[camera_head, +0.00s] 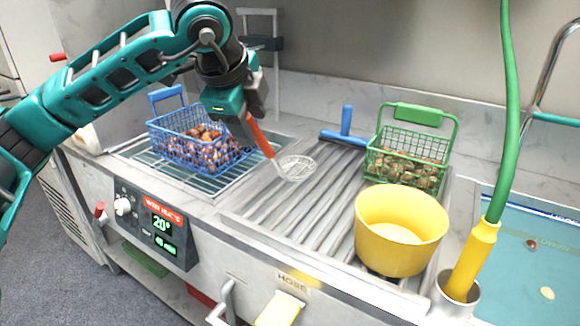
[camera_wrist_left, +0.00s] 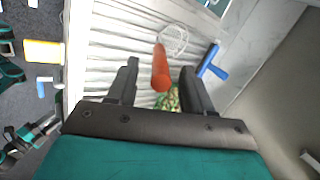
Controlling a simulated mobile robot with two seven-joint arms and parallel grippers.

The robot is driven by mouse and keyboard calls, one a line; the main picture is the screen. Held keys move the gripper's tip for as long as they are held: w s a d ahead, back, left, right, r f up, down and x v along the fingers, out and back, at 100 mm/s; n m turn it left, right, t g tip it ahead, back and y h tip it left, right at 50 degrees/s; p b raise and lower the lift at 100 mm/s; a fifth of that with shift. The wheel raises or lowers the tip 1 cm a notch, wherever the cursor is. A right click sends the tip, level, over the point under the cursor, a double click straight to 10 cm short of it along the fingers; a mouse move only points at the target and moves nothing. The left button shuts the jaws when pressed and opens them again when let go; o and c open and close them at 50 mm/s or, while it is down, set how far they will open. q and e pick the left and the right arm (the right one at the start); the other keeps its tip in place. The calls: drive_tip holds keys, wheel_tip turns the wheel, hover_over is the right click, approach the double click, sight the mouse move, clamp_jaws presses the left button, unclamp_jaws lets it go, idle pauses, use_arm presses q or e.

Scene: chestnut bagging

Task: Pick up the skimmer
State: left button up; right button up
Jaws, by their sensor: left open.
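The skimmer has an orange-red handle (camera_head: 260,136) and a round wire mesh head (camera_head: 295,168). It is tilted, with the handle up towards my left gripper and the head low over the ribbed drain surface. My left gripper (camera_head: 250,112) is at the handle's upper end, pointing down. In the left wrist view, the handle (camera_wrist_left: 161,68) shows between the two open fingers of the gripper (camera_wrist_left: 158,88), with gaps beside it. The mesh head (camera_wrist_left: 173,40) shows beyond it. Whether the head touches the surface is unclear.
A blue basket of chestnuts (camera_head: 180,152) stands left on a grate. A green basket of chestnuts (camera_head: 378,164), a blue T-handled tool (camera_head: 345,128) and a yellow pot (camera_head: 372,232) are right. A green hose with yellow nozzle (camera_head: 470,262) stands at the front right.

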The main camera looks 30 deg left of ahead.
use_arm(q)
drive_tip(key=shift+x, duration=1.45)
drive_tip(key=shift+c, duration=0.5)
clamp_jaws()
